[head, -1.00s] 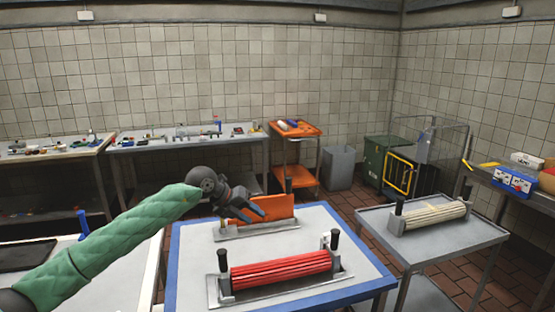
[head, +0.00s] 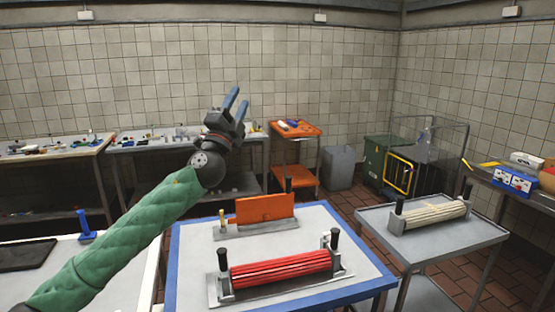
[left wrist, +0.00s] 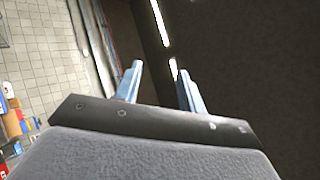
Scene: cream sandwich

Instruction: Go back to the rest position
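My left gripper (head: 236,104) is raised in the head view with its blue-grey fingers pointing up. It is above and clear of the blue-edged table (head: 185,262). In the left wrist view the two fingers (left wrist: 157,88) stand apart with nothing between them. The green-sleeved arm comes in from the lower left. My right gripper is out of the head view.
On the table are an orange block (head: 265,208) on a grey holder and a bundle of red rods (head: 281,268) on a grey rack. A side table (head: 440,245) at right holds pale rods (head: 434,215). An orange cart (head: 297,131) stands behind.

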